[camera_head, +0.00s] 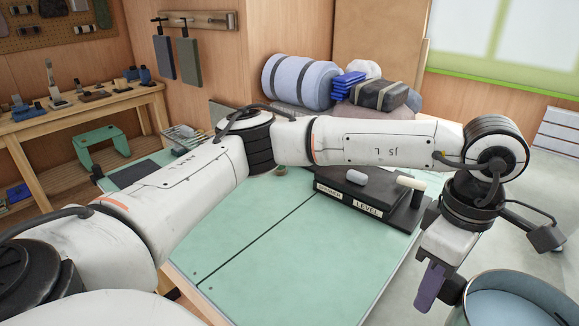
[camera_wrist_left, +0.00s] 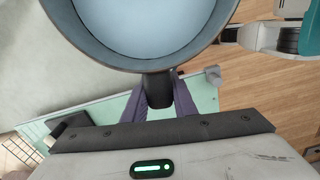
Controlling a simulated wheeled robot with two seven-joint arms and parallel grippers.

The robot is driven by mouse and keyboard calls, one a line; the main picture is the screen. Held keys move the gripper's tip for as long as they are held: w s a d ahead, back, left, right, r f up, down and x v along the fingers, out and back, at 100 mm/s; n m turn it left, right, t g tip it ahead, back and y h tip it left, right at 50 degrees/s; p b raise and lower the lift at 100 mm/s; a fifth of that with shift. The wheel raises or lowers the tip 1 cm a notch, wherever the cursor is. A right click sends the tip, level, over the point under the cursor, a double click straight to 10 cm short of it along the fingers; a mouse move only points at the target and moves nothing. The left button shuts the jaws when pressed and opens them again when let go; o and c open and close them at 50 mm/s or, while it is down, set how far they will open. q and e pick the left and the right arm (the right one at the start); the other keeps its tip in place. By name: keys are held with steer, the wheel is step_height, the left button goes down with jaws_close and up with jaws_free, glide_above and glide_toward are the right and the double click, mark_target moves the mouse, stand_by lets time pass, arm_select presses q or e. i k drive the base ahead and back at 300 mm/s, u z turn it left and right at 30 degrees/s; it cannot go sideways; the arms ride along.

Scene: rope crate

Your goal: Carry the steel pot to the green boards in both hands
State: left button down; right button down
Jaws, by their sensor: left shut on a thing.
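The steel pot (camera_head: 510,273) is a round, open grey vessel at the bottom right corner of the head view, partly cut off by the frame. It appears off the right edge of the pale green boards (camera_head: 265,245), over the floor. My left gripper (camera_head: 440,288) points down at the pot's left side. In the left wrist view its purple fingers close on the pot's dark handle (camera_wrist_left: 157,90), with the pot (camera_wrist_left: 145,25) filling the top middle. The pot looks empty and roughly level. The green boards also show at the lower left there (camera_wrist_left: 62,118). My right gripper is not seen.
A black stepped block marked LEVEL (camera_head: 362,200) stands on the boards' far right part. Rolled bundles (camera_head: 298,82) lie behind. A wooden bench (camera_head: 85,108) with tools is at the left. The near middle of the boards is clear.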

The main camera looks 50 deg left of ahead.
mark_target(274, 251)
steer(key=z, duration=1.7)
steer(key=k, duration=1.65)
steer(key=u, duration=2)
steer(key=i, duration=1)
